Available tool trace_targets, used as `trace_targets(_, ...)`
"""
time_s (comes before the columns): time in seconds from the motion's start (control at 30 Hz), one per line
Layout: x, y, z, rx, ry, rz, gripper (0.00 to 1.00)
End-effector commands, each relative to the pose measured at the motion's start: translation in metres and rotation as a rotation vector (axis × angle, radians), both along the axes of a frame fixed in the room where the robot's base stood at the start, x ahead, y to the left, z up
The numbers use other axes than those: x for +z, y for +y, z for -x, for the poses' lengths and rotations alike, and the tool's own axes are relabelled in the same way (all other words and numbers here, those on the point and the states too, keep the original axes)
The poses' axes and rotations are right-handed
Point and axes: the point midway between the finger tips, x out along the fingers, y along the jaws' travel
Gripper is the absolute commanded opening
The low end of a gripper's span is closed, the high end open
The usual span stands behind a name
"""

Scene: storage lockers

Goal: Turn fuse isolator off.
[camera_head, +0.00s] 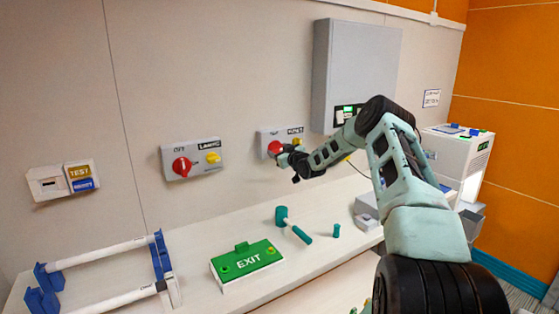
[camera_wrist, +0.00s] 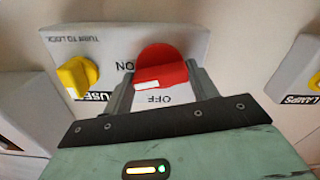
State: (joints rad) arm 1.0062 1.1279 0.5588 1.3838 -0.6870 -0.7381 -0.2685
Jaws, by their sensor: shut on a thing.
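The fuse isolator is a grey wall box (camera_head: 265,137) with a red rotary knob (camera_head: 274,147) and a smaller yellow knob (camera_head: 296,142). In the wrist view the box (camera_wrist: 190,42) appears turned over, with its red knob (camera_wrist: 162,67) between my fingers and the yellow knob (camera_wrist: 77,76) at left. The words ON and OFF are readable beside the red knob, and a white mark shows on it. My gripper (camera_wrist: 160,80) is shut on the red knob, one finger at each side. In the head view my gripper (camera_head: 285,156) partly covers the box's lower right.
A similar box labelled LAMPS (camera_head: 191,158) is on the wall to the left. A tall grey cabinet (camera_head: 352,72) hangs above right.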

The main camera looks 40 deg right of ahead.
Motion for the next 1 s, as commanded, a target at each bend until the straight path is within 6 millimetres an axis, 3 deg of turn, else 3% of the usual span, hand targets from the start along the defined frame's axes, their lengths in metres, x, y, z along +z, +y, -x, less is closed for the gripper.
trace_targets(0.07, -0.008, 0.0011, -0.001, 0.002, 0.015, 0.077, 0.35)
trace_targets(1.0, -0.0063, 0.001, -0.0005, 0.001, 0.223, 0.938, 0.35)
